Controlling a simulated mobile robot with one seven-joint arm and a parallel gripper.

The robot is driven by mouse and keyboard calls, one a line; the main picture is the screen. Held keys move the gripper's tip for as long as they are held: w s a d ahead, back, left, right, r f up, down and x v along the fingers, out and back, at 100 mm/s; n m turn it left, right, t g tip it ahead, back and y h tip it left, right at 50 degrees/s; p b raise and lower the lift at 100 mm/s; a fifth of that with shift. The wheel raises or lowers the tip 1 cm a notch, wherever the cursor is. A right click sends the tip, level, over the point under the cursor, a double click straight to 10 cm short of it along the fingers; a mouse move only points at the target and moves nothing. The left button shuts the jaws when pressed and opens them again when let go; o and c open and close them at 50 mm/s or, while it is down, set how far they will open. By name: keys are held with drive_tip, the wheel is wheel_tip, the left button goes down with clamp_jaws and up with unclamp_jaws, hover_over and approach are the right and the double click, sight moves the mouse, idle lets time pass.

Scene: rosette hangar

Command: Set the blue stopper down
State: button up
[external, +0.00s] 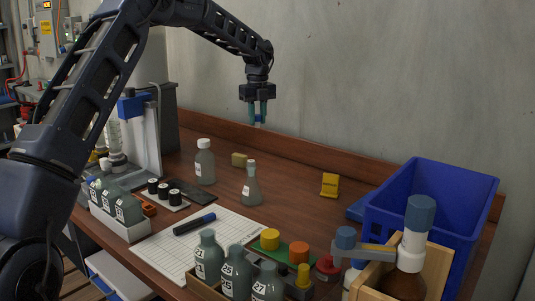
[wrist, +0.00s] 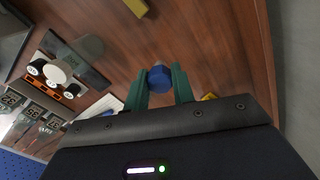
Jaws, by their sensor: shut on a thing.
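The blue stopper (wrist: 159,78) is between the two teal fingers of my gripper (wrist: 158,88), which are shut on it. In the external view my gripper (external: 259,112) hangs in the air above the back of the table, pointing down. A small bit of the stopper (external: 261,119) shows between the fingertips there. It is well above the wooden table (external: 300,200) and touches nothing below. A pale conical flask (external: 251,187) stands on the table below my gripper. In the wrist view something pale shows just behind the stopper; I cannot tell what it is.
A yellow sign (external: 329,185) stands to the right. A blue crate (external: 435,205) fills the right end. Green bottles (external: 209,257) and coloured caps line the front. Bare wood surrounds the flask.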

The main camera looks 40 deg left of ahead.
sight(258, 173)
wheel_tip(258, 173, down, 16)
drive_tip(key=shift+f, duration=0.15)
idle(0.4)
drive_tip(key=shift+f, duration=0.15)
drive_tip(key=o, duration=1)
